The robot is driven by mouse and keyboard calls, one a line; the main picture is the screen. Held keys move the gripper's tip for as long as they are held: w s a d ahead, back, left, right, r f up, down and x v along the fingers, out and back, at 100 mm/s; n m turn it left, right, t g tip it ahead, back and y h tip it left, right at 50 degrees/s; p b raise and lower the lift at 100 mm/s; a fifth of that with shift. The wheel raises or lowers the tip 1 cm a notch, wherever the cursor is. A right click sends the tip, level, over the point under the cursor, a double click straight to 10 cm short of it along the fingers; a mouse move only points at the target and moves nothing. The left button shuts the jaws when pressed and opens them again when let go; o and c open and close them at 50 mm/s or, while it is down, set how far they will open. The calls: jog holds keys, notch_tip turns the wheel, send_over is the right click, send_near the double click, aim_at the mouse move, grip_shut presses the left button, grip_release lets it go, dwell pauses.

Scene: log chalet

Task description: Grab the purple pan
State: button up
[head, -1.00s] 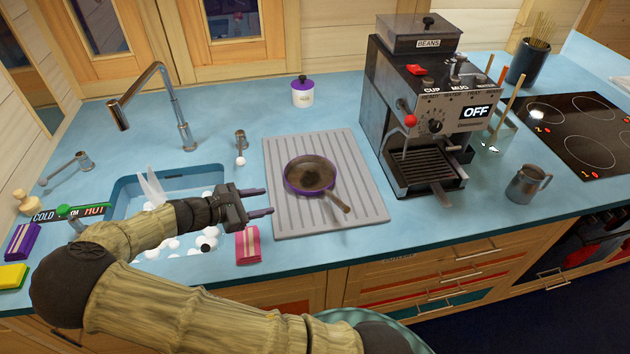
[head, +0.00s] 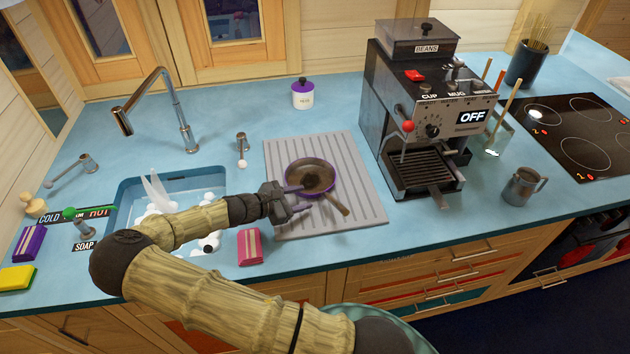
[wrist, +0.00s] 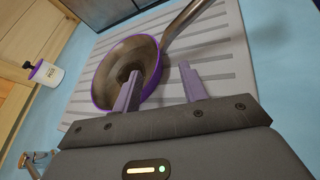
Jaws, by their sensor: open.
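The purple pan (head: 313,172) has a purple rim, a dark worn inside and a brown-grey handle (head: 337,204) that points toward the front right. It lies on the grey ribbed drainboard (head: 360,180). My gripper (head: 302,200) is open and empty at the pan's near left edge. In the wrist view the pan (wrist: 112,72) is just ahead of my gripper (wrist: 160,90). One finger overlaps the pan's near rim, and the other is outside it, on the handle's side. I cannot tell whether a finger touches the pan.
A coffee machine (head: 420,180) stands close on the right. A white jar with a purple lid (head: 303,95) is behind the drainboard.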

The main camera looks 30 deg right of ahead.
aim_at(314, 202)
jog(key=shift+d, duration=0.1)
jog(key=p+x, duration=0.2)
jog(key=x, duration=0.2)
jog(key=shift+d+f, duration=0.1)
jog(key=shift+d, duration=0.25)
jog(key=shift+d+f, duration=0.2)
jog(key=shift+d, duration=0.05)
grip_shut()
dwell(0.3)
